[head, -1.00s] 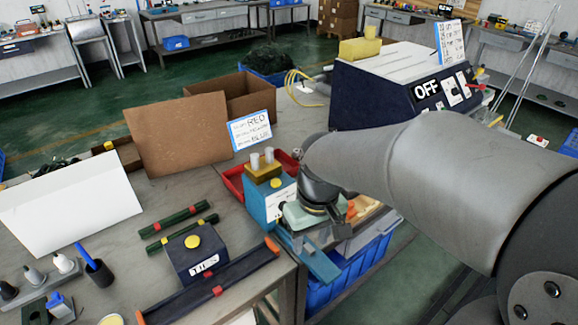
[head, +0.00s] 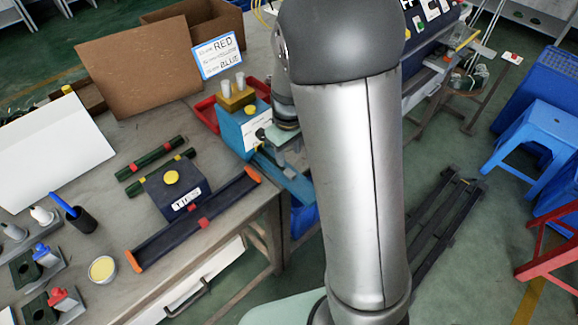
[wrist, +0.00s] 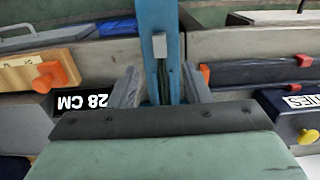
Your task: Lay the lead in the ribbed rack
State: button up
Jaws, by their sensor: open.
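My gripper (wrist: 160,90) is open in the wrist view, its two grey fingers apart on either side of a narrow blue bar (wrist: 158,15). A small grey block (wrist: 160,46) and a dark green strip (wrist: 164,82) lie on that bar between the fingers; I cannot tell whether the strip is the lead. In the head view the gripper is partly hidden by my arm, over the blue fixture (head: 290,180) at the table's right edge. I cannot clearly make out the ribbed rack.
A long dark bar with orange ends (head: 152,246) and a navy box with a yellow knob (head: 175,190) lie left of the fixture. Dark green rods (head: 150,158) lie behind the box. A RED/BLUE sign (head: 218,56) stands behind. A 28 CM label (wrist: 82,102) is left in the wrist view.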

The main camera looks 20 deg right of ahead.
aim_at(289, 172)
notch_tip(289, 172, down, 7)
jog(key=shift+f, duration=0.15)
grip_shut()
jog(key=shift+s+d+b, duration=0.3)
jog(key=shift+s+d, duration=0.2)
jog(key=shift+s, duration=0.45)
jog(key=shift+s+d+b, duration=0.25)
jog(key=shift+s+d, duration=0.3)
jog(key=shift+s, duration=0.45)
jog(key=shift+s+d+b, duration=0.3)
jog(key=shift+s+d, duration=0.2)
jog(key=shift+s, duration=0.45)
jog(key=shift+r, duration=0.2)
jog(key=shift+r+p, duration=1.95)
jog(key=shift+r, duration=0.45)
